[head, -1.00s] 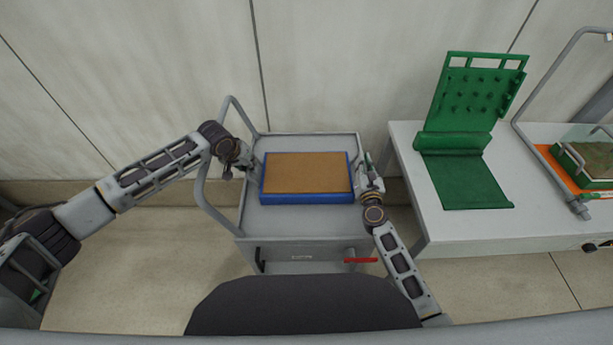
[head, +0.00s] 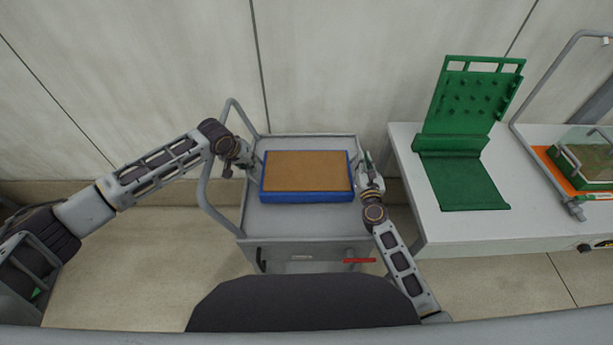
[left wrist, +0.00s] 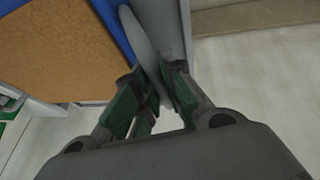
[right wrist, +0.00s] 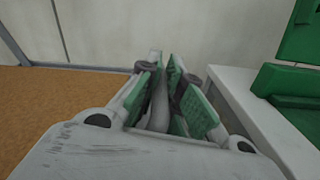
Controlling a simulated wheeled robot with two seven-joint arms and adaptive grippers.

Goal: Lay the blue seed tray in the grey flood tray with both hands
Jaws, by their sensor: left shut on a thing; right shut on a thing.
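The blue seed tray (head: 308,197), filled with flat brown material, is over the top of the grey cart. My left gripper (head: 250,164) is at its left end and my right gripper (head: 364,180) at its right end. In the left wrist view, the fingers (left wrist: 155,90) close around a grey strip beside the blue wall (left wrist: 112,25). In the right wrist view, the fingers (right wrist: 165,95) close around a pale grip piece beside the brown fill. I cannot make out a flood tray separate from the cart.
The grey cart (head: 290,221) has a tube handle (head: 205,190) on its left. A white bench (head: 405,150) stands to the right with a green stand (head: 465,170). A green-sided tray (head: 590,165) lies on an orange mat (head: 548,160). The wall is behind.

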